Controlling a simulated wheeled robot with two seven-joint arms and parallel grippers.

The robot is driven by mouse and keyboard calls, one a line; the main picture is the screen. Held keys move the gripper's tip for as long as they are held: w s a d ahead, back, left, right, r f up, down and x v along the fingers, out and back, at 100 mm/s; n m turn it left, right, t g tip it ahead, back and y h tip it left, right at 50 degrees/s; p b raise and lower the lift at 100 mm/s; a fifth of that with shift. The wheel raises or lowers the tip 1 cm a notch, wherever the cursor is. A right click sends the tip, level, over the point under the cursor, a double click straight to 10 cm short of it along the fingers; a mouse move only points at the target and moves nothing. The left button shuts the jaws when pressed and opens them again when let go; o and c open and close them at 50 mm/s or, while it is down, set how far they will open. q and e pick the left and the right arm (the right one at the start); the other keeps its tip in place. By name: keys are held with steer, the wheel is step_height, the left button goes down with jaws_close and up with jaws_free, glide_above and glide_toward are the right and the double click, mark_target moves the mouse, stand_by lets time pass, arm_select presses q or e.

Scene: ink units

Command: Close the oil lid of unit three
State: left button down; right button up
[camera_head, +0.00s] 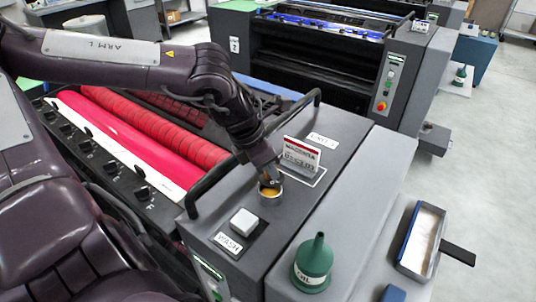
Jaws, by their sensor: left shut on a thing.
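My left gripper (268,181) reaches down from the left to a small round metal oil cup (270,197) on the top of the near printing unit (240,190). It is shut on a small part at the cup's mouth, which looks like the oil lid. The fingers hide most of this part, and I cannot tell how far it is seated. Amber colour shows inside the cup rim. A label (322,140) behind the cup is too small to read surely. My right gripper is not in view.
A red-and-white sign card (300,157) stands right behind the cup. A black handle rail (210,190) runs along the left. A green oil can (313,264) and an open tray (422,238) stand right. Another unit (320,60) is behind.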

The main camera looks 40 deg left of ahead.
arm_select(q)
steer(key=m, duration=0.1)
steer(key=m+b, duration=0.1)
steer(key=m, duration=0.1)
steer(key=shift+s+d+f+g+h, duration=0.1)
steer(key=shift+d+g+h, duration=0.2)
steer(key=shift+h, duration=0.1)
steer(key=m, duration=0.1)
steer(key=m+g+b, duration=0.1)
steer(key=shift+s+d+m+h, duration=0.1)
steer(key=shift+s+m+h, duration=0.2)
steer(key=shift+h, duration=0.1)
steer(key=m, duration=0.1)
steer(key=m+b, duration=0.1)
steer(key=shift+s+d+m+g, duration=0.15)
steer(key=shift+m+g, duration=0.15)
steer(key=shift+g, duration=0.1)
steer(key=shift+s+d+m+g+h, duration=0.1)
steer(key=shift+s+m+g+h, duration=0.15)
steer(key=shift+m, duration=0.55)
steer(key=shift+s+m+g+h, duration=0.15)
steer(key=shift+m+g, duration=0.2)
steer(key=shift+m, duration=0.45)
steer(key=shift+r+m, duration=0.2)
steer(key=shift+m, duration=0.1)
steer(key=c, duration=1.5)
jaws_free()
